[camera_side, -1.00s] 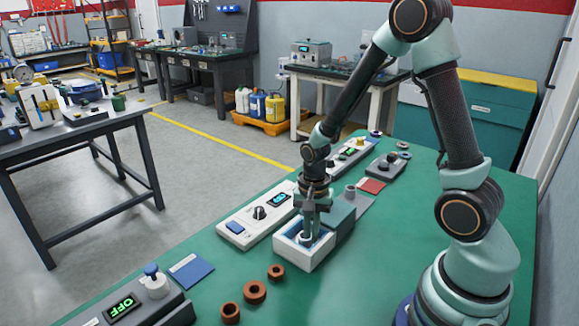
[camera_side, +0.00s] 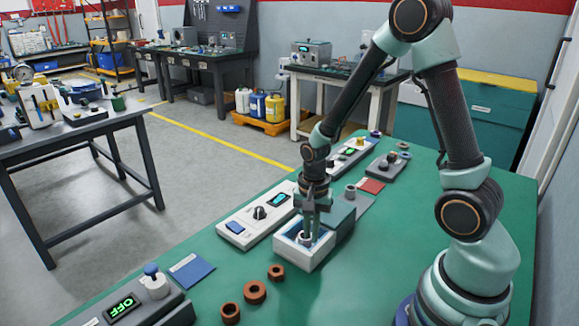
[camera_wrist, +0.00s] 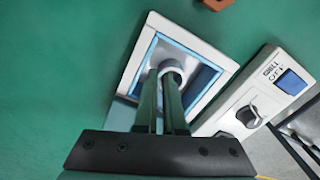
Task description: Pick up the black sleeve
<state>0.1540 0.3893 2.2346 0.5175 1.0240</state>
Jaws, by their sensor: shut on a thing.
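My gripper (camera_side: 308,226) points down into a small white open box (camera_side: 291,254) with a blue inner rim. In the wrist view, the green fingers (camera_wrist: 168,88) are closed on a pale grey ring-shaped piece (camera_wrist: 171,66) inside the box (camera_wrist: 136,62). The fingers hide part of the piece, and its lower end is hidden. It looks pale grey, not black. I cannot make out a clearly black sleeve in either view.
A white control unit (camera_side: 240,232) with a knob and display stands beside the box. Several brown rings (camera_side: 254,291) and a blue pad (camera_side: 190,270) lie toward the front. A unit reading OFF (camera_side: 122,306) is at the front left.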

